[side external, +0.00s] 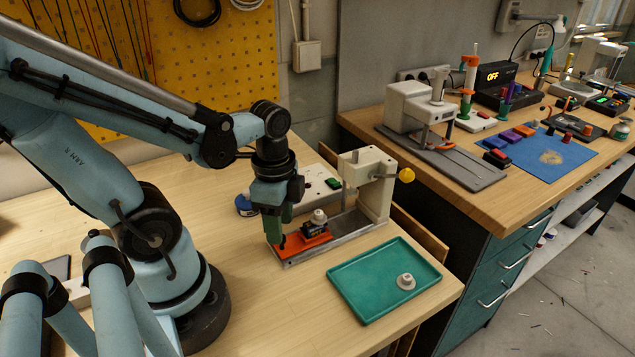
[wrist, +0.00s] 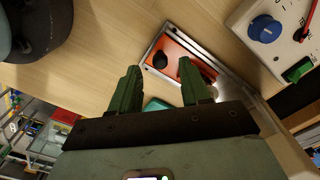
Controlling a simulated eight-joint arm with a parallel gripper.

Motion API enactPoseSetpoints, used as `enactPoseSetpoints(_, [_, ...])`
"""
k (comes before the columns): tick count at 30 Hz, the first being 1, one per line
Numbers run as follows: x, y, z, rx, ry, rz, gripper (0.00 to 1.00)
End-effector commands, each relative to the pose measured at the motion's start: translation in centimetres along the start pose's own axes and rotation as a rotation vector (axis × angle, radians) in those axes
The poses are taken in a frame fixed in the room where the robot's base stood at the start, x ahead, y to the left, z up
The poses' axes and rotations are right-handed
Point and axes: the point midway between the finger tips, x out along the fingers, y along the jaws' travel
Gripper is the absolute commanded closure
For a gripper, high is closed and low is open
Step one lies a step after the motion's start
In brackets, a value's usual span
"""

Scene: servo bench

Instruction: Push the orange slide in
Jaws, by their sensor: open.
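The orange slide (side external: 302,243) lies in a metal rail base (side external: 345,234) at the foot of a cream press (side external: 372,185). A black servo with a white top (side external: 314,226) sits on it, towards the press. A dark knob stands on the slide's near end. In the wrist view the orange slide (wrist: 182,57) and its dark knob (wrist: 160,60) show just beyond the fingertips. My gripper (side external: 276,236) points down at the slide's left end, beside the knob. In the wrist view its green fingers (wrist: 158,75) are apart with nothing between them. Contact with the knob cannot be told.
A teal tray (side external: 350,302) with a small white part (side external: 405,282) lies in front of the rail. Behind it stands a white control box (side external: 318,180) with a green switch and blue knob. The press has a yellow ball handle (side external: 407,175).

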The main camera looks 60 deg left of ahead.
Motion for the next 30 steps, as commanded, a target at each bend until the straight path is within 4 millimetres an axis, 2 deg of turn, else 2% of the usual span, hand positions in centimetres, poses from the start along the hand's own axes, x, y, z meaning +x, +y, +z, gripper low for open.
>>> enactPoseSetpoints(9, [2.0, 0.0, 0.0, 0.000, 0.000, 0.000, 0.54])
enactPoseSetpoints(23, [2.6, 0.0, 0.0, 0.000, 0.000, 0.000, 0.54])
enactPoseSetpoints(24, [2.6, 0.0, 0.0, 0.000, 0.000, 0.000, 0.55])
enactPoseSetpoints(30, [2.5, 0.0, 0.0, 0.000, 0.000, 0.000, 0.86])
